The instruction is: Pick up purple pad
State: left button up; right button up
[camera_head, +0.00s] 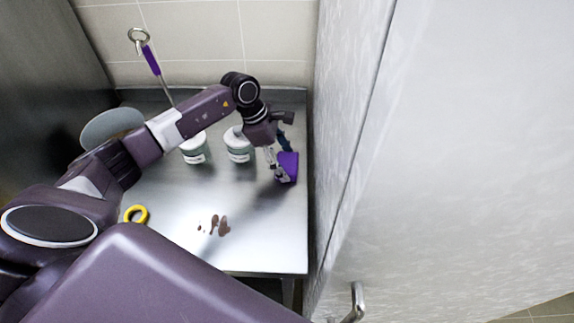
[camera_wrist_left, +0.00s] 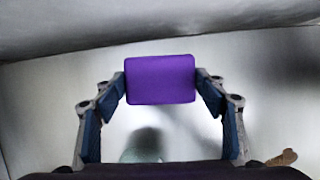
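The purple pad (camera_head: 288,167) is at the right end of the metal table, close to the grey panel. In the left wrist view the purple pad (camera_wrist_left: 160,80) sits between the two blue-lined fingertips, which meet its left and right edges. My left gripper (camera_head: 278,157) reaches down to it from above and is shut on it. I cannot tell whether the pad touches the table or is slightly above it. My right gripper is not in view.
Two white tubs (camera_head: 238,145) (camera_head: 194,149) stand left of the gripper. Brown stains (camera_head: 214,225) and a yellow ring (camera_head: 136,214) lie nearer the front of the metal table (camera_head: 265,245). A purple-handled utensil (camera_head: 151,60) stands at the back. The grey panel (camera_head: 345,120) closes off the right side.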

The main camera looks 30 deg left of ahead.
aim_at(285, 162)
pick_arm(q)
jog(key=shift+c, duration=1.3)
jog(key=shift+r, duration=0.15)
jog(key=shift+w+r, duration=0.1)
jog(key=shift+r, duration=0.55)
notch_tip(285, 162, up, 18)
jog(key=b, duration=0.4)
jog(key=shift+r, duration=0.25)
